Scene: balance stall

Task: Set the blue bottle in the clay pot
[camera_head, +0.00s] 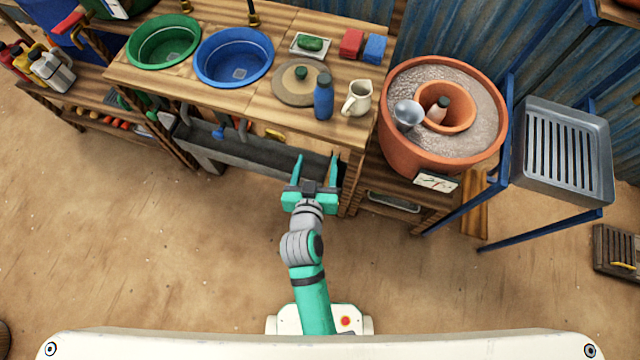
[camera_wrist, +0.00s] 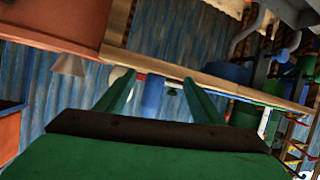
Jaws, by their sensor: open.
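The blue bottle (camera_head: 323,99) stands upright near the front right of the wooden counter, beside a cream jug (camera_head: 357,98). A large clay pot (camera_head: 392,130) right of the counter is filled with grey sand. My gripper (camera_head: 318,160) is open and empty in front of the counter edge, short of the blue bottle. In the wrist view, which looks upside down, the blue bottle (camera_wrist: 152,97) shows between my fingers.
A round board with a small green-topped item (camera_head: 301,73) lies just behind-left of the bottle. Blue (camera_head: 234,57) and green basins (camera_head: 163,42) are further left. A metal scoop (camera_head: 408,113) stands in the sand. A metal rack (camera_head: 563,150) is at right.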

